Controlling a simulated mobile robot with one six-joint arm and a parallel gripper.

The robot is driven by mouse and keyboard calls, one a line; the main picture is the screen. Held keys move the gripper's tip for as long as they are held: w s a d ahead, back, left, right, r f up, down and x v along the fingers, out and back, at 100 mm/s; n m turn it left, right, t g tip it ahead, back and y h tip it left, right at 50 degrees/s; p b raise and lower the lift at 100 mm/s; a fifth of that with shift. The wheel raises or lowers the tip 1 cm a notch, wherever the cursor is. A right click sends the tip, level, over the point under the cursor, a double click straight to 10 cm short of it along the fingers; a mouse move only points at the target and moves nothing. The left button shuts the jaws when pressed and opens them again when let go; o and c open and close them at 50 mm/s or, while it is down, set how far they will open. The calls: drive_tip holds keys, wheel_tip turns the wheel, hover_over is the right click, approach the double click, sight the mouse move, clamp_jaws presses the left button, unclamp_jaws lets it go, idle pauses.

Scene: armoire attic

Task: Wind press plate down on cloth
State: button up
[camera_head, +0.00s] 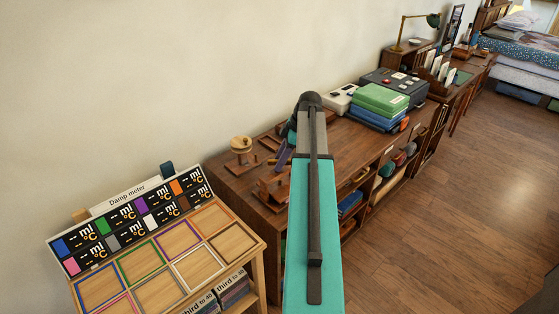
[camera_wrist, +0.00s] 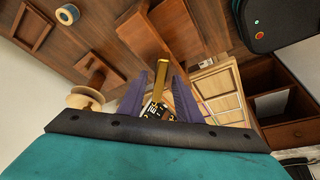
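My gripper (camera_wrist: 160,72) points at the wooden bench; its two purple fingers stand apart in the wrist view. A brass bar (camera_wrist: 162,77) shows between them, with no clear contact on both sides. A thick wooden block (camera_wrist: 146,36) lies just beyond the fingertips, perhaps part of the press. In the head view a wooden press-like frame (camera_head: 272,190) stands at the bench's near end, left of my arm, which partly hides it. My gripper's purple fingers (camera_head: 284,155) show only in part there. I cannot make out the plate or the cloth.
A round-topped wooden stand (camera_head: 241,150) is at the bench's back left; it also shows in the wrist view (camera_wrist: 84,98). Green and blue boxes (camera_head: 380,99) and a dark case (camera_head: 395,82) sit farther right. A Damp meter board (camera_head: 128,215) stands at the left.

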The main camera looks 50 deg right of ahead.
drive_tip(key=shift+f, duration=0.3)
clamp_jaws()
drive_tip(key=shift+a+m, duration=0.1)
drive_tip(key=shift+m, duration=0.3)
